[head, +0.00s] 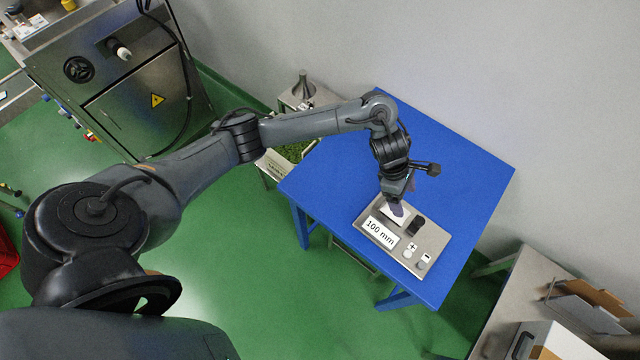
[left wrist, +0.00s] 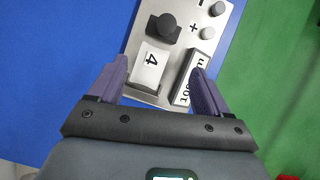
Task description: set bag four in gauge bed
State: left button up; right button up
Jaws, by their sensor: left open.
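The gauge (head: 435,240) is a flat metal plate on the blue table, with a "100 mm" label, a black knob and plus and minus buttons. The gauge (left wrist: 185,32) also shows in the left wrist view. Bag four (left wrist: 150,66), white with a black "4", lies on the plate between the black knob and a dark strip. In the head view the bag (head: 389,214) is partly hidden by my gripper. My left gripper (head: 397,206) is open above the bag. Its purple fingers (left wrist: 160,70) stand apart on either side of the bag in the wrist view. My right gripper is not in view.
The blue table (head: 460,180) is clear around the gauge, with a wall behind it. A small stand (head: 300,97) with a metal cone is at its far left. A steel machine (head: 130,100) stands at upper left. A bench (head: 500,300) with cartons is at lower right.

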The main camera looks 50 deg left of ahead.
pick_arm(q)
jog(key=s+d+n+t, duration=0.6)
jog(key=d+n, duration=0.4)
jog(key=n, duration=1.1)
jog(key=s+a+n+g+y, duration=0.2)
jog(key=s+a+n, duration=0.5)
jog(key=s+n, duration=0.3)
jog(key=s+a+n+g+y, duration=0.2)
jog(key=s+a+n, duration=0.6)
jog(key=n, duration=0.8)
jog(key=shift+s+y, duration=0.3)
jog(key=shift+s, duration=0.8)
